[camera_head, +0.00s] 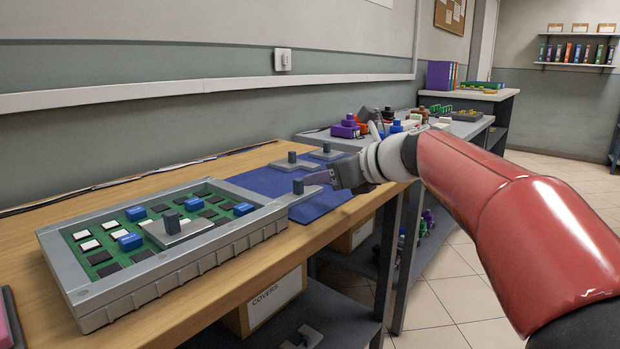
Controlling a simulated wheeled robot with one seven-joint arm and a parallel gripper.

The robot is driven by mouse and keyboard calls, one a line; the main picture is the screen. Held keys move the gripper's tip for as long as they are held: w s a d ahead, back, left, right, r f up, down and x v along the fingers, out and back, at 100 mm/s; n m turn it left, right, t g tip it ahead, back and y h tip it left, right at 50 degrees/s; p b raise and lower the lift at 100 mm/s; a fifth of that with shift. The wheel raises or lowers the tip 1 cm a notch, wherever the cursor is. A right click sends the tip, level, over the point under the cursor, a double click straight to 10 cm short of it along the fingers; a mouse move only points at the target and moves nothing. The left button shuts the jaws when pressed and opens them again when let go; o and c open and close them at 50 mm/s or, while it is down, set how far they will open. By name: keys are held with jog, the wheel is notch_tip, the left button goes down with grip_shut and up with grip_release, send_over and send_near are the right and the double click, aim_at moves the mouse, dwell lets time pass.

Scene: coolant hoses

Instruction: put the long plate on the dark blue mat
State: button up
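The dark blue mat (325,203) lies on the wooden bench, right of the metal-walled tray. A grey plate with an upright dark knob (298,187) is at the mat's near left part, beside the tray's corner. It looks like the long plate, but its full length and whether it rests on the mat are unclear. My gripper (310,180) reaches in from the right with its fingertips at this knob. I cannot tell whether the fingers are closed on it. Two more grey knobbed plates (292,161) and (326,151) lie at the mat's far side.
The tray (183,272) holds a green circuit board with blue, black and white blocks and a grey knobbed plate (180,232). A side table (462,127) with coloured parts stands behind my arm. A box marked "COVERS" (268,302) sits below the bench.

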jog(key=v, duration=0.7)
jog(key=s+d+f+n+g+h, duration=0.1)
jog(key=s+d+f+n+h, duration=0.2)
jog(key=s+f+n, duration=0.5)
jog(key=s+d+f+n+g+h, duration=0.1)
jog(key=s+d+f+n+h, duration=0.2)
jog(key=s+f+n, duration=0.5)
jog(key=s+d+f+n+h, duration=0.3)
jog(key=s+f+n+h, duration=0.1)
jog(key=s+f+n, duration=0.5)
jog(key=shift+s+n+g+h, duration=0.3)
jog(key=shift+s+g+h, duration=0.1)
jog(key=shift+s, duration=0.5)
jog(key=shift+r+p, duration=0.2)
jog(key=shift+p, duration=0.1)
